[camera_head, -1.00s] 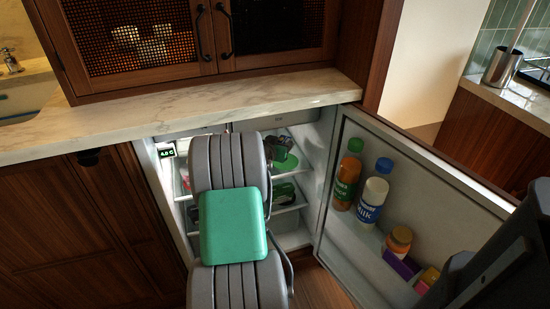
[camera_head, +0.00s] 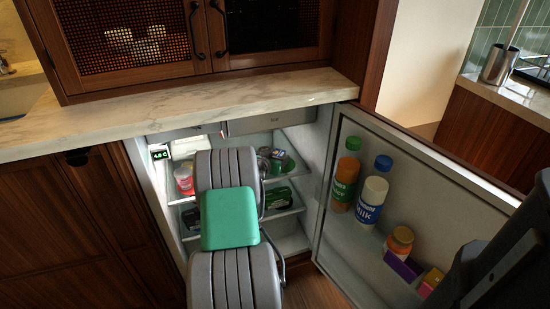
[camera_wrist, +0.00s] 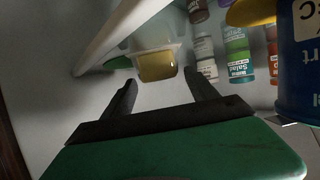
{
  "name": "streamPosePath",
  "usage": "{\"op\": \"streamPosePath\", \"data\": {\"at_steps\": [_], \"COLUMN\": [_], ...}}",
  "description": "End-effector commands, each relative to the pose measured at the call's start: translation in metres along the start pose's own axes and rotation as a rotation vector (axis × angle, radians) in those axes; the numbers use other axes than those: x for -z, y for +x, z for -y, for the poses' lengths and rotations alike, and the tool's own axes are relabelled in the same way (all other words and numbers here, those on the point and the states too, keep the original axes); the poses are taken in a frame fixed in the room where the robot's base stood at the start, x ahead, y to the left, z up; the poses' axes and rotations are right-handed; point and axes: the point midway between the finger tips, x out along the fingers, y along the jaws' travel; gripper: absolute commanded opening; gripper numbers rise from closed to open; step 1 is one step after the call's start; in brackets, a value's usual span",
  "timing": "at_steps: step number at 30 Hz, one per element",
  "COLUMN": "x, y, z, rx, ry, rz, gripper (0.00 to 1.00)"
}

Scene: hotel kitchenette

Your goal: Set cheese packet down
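In the wrist view a clear packet with a yellow block in it, which looks like the cheese packet (camera_wrist: 157,65), sits just beyond my fingertips. My gripper (camera_wrist: 160,80) has its two dark fingers spread apart, with a small gap visible between the packet and the right finger. The packet seems to rest on a pale surface inside the fridge; its exact support is hard to tell. In the head view my grey and green arm covers my gripper, and I cannot pick out the packet there.
Fridge shelves (camera_head: 284,213) hold several items. A marble counter (camera_head: 200,108) lies above. Salad bottles (camera_wrist: 237,58) and a blue tub (camera_wrist: 297,70) are close in the wrist view.

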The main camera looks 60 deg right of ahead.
Motion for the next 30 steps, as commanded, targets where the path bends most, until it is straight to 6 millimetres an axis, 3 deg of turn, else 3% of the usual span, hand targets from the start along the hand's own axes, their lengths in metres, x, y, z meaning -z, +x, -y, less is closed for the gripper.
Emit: {"op": "streamPosePath", "data": {"at_steps": [10,21,24,30], "x": [0.002,0.004,0.002,0.0], "y": [-0.009,-0.097,-0.112,-0.124], "z": [0.001,0.001,0.001,0.004], "rx": [0.001,0.004,0.002,0.006], "ry": [-0.001,-0.001,-0.001,-0.003], "rz": [-0.001,-0.002,0.0,0.007], "gripper": [0.69,0.69,0.69,0.69]}}
